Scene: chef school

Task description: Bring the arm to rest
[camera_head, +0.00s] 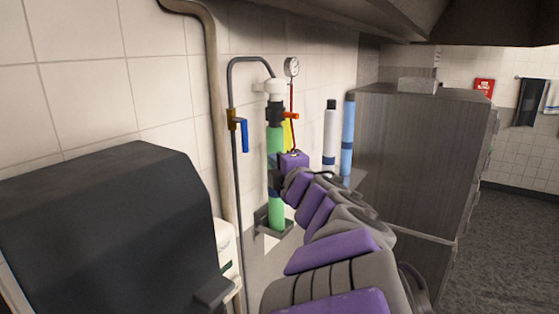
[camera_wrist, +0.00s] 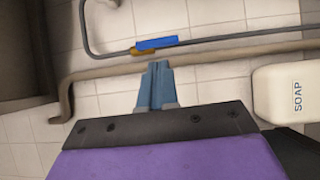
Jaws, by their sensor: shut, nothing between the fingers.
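My arm, grey with purple panels, reaches out from the lower middle of the head view toward the tiled wall. My gripper (camera_wrist: 158,66) shows in the wrist view with its two blue-grey fingers shut together and nothing between them. It points toward the wall pipes and a valve with a blue handle (camera_wrist: 157,43). In the head view the fingers cannot be made out beyond the arm's purple far end, which overlaps a green cylinder (camera_head: 275,206) on the wall.
A dark box (camera_head: 100,220) fills the lower left. The blue-handled valve (camera_head: 243,135), pressure gauge (camera_head: 291,67), white cylinder (camera_head: 330,135) and blue cylinder (camera_head: 348,135) line the wall. A soap dispenser (camera_wrist: 290,92) is at right in the wrist view. A metal cabinet (camera_head: 415,160) stands right; open floor (camera_head: 515,240) lies beyond.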

